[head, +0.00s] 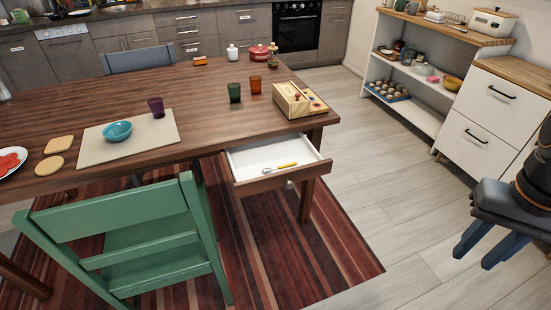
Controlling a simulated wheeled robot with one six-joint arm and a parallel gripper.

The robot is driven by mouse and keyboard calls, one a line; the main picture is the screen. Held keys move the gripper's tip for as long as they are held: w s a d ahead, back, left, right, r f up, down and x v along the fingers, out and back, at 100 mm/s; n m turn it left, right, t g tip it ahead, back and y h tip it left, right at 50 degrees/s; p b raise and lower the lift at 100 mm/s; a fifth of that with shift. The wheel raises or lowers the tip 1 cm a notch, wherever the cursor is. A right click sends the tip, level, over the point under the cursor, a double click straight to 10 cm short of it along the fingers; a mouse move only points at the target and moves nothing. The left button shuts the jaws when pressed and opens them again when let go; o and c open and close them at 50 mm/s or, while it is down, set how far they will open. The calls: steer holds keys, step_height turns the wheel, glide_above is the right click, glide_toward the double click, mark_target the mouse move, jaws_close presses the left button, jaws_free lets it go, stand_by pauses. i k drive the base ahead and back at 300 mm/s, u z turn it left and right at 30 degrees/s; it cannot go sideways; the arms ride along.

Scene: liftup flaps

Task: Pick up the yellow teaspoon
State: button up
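The yellow teaspoon (286,165) lies in the open drawer (247,184) under the table's right end. Its yellow handle points right, and its metal bowl (267,170) points left, on the white drawer bottom. My gripper (483,252) is at the right edge of the head view, well to the right of the drawer and apart from it. Its two blue fingers are spread, with nothing between them. Part of my arm is cut off by the picture's edge.
A green chair (140,245) stands left of the drawer. The wooden table (200,90) holds a wooden box (298,100), cups and a placemat. A white drawer cabinet (495,110) stands at the right. The floor (370,180) between drawer and gripper is clear.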

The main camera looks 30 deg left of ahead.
mark_target(266, 170)
steer(key=u, duration=0.75)
steer(key=i, duration=0.85)
steer(key=u, duration=0.85)
